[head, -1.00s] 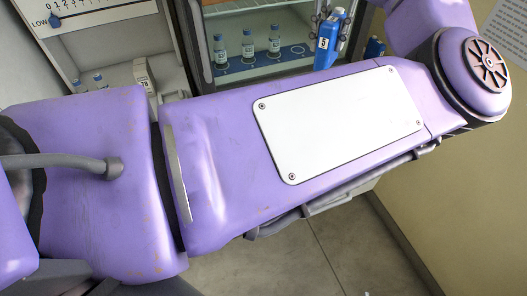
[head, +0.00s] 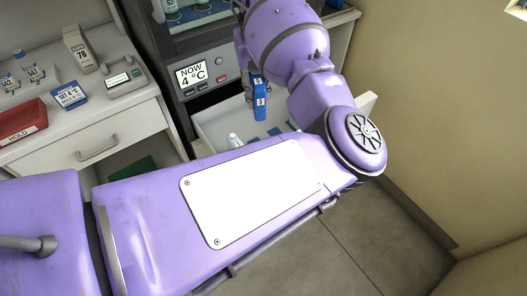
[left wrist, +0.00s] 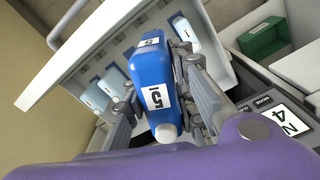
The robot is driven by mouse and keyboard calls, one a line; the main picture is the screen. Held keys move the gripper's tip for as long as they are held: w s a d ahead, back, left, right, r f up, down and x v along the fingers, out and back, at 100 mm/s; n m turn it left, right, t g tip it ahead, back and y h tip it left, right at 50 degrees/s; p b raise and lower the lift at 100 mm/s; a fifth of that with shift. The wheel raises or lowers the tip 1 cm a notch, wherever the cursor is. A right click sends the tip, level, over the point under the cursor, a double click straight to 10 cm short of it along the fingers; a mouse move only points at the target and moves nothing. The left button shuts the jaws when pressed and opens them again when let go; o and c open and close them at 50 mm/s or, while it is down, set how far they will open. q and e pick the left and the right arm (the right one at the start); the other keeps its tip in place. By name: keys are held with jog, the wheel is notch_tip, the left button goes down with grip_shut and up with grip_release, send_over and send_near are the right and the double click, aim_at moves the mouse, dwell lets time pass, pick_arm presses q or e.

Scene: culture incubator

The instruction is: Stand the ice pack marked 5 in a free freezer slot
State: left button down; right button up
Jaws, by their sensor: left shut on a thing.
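The blue ice pack marked 5 (left wrist: 152,92) hangs in my left gripper (left wrist: 160,98), with a finger on each side of it. In the head view the ice pack (head: 260,100) is above the pulled-out white freezer drawer (head: 208,127); my arm hides most of the gripper there. In the left wrist view the drawer (left wrist: 62,72) lies behind the pack. A pale pack marked 1 (left wrist: 184,32) and other pale blue shapes (left wrist: 97,96) show inside it. The held pack hides part of the slots. My right gripper is not in view.
The incubator panel (head: 192,75) reads NOW 4 °C above the drawer. On the left counter are a red HOLD tray (head: 22,122), a carton marked 78 (head: 80,48), a blue SET 4 °C card (head: 69,96) and small vials. A wall stands at the right.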

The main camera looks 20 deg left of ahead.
pick_arm(q)
jog(key=w+f+n+b, duration=0.1)
jog(key=f+b, duration=0.2)
jog(key=f, duration=0.5)
jog(key=w+f+n+b, duration=0.2)
jog(key=f+b, duration=0.2)
jog(key=f, duration=0.4)
jog(key=w+a+f+n+b, duration=0.1)
jog(key=f+b, duration=0.2)
jog(key=f, duration=0.5)
jog(key=shift+w+f+n+b, duration=0.2)
jog(key=shift+w+n+b, duration=0.1)
jog(key=c, duration=1.9)
grip_release()
jog(key=shift+f, duration=0.2)
jog(key=o, duration=0.4)
jog(key=shift+o, duration=0.2)
